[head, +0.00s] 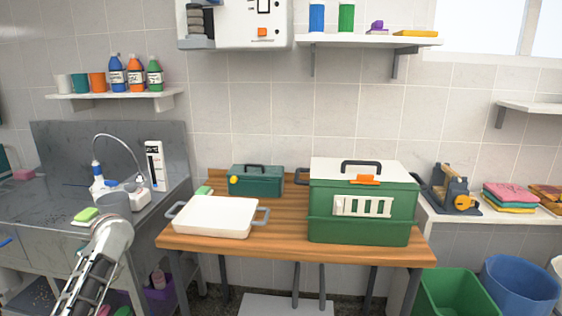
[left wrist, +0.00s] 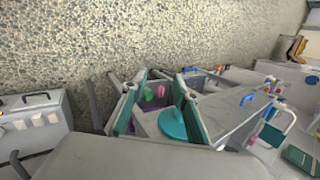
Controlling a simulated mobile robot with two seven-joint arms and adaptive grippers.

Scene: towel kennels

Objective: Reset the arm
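My left arm (head: 95,265) rises from the lower left in the head view, in front of the sink counter. Its grey rounded upper end stands near the green sponge and the sink's edge. No fingers of my left gripper show in the head view, and none can be made out in the left wrist view. The left wrist view is tilted and looks across a speckled floor toward furniture and a teal round thing (left wrist: 173,124). My right arm and right gripper are in neither view.
A wooden table (head: 285,243) holds a white tray (head: 213,217), a small dark green box (head: 256,183) and a large green carrier (head: 360,225) with a white lid. The sink counter (head: 40,207) is at left. Green (head: 455,295) and blue bins (head: 520,285) stand at lower right.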

